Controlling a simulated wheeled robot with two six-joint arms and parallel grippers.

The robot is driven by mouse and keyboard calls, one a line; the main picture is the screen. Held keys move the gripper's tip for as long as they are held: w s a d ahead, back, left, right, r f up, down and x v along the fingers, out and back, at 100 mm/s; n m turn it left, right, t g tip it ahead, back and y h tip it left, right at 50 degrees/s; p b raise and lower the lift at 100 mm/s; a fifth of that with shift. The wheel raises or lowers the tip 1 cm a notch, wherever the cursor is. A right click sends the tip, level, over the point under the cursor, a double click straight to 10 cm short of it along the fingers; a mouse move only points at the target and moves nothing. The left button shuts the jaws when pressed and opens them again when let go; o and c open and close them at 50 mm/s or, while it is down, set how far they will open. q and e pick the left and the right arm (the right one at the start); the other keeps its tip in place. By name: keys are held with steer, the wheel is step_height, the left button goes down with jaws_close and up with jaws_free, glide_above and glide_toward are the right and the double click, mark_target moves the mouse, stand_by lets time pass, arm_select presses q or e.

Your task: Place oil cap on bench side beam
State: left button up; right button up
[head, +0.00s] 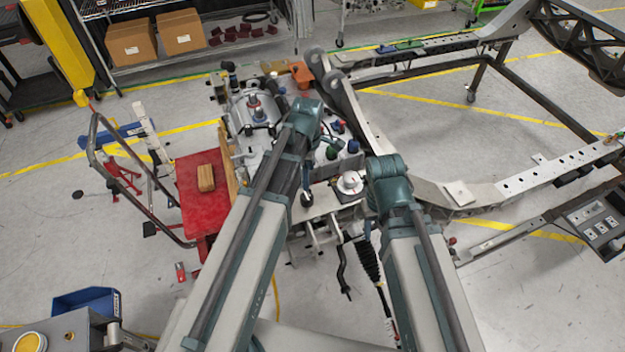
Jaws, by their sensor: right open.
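My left arm comes up from the lower left and bends over the engine assembly (256,108). My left gripper (307,198) shows only as a small dark tip below that bend, and its fingers cannot be made out. My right gripper (373,205) is open, mostly hidden under my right arm beside the front end of the chassis. The pale bench side beam (545,176) runs from there to the right. Small coloured caps, one blue (353,146), sit on the engine assembly between my arms. I cannot tell which part is the oil cap.
A red stand (203,190) with a tan block (206,178) is left of the engine. A metal cart frame (120,165) stands further left. A shelf with cardboard boxes (130,42) is at the back. A control panel (597,222) is at the right edge.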

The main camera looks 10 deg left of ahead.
arm_select(q)
steer(key=s+d+m, duration=0.4)
steer(key=s+m, duration=0.3)
steer(key=m, duration=0.4)
steer(key=s+d+m+y, duration=0.1)
steer(key=s+d+m, duration=0.4)
steer(key=m, duration=0.6)
steer(key=shift+s, duration=1.25)
step_height(320, 180, down, 5)
steer(key=b, duration=0.4)
steer(key=shift+r+b, duration=0.2)
steer(key=shift+b, duration=0.15)
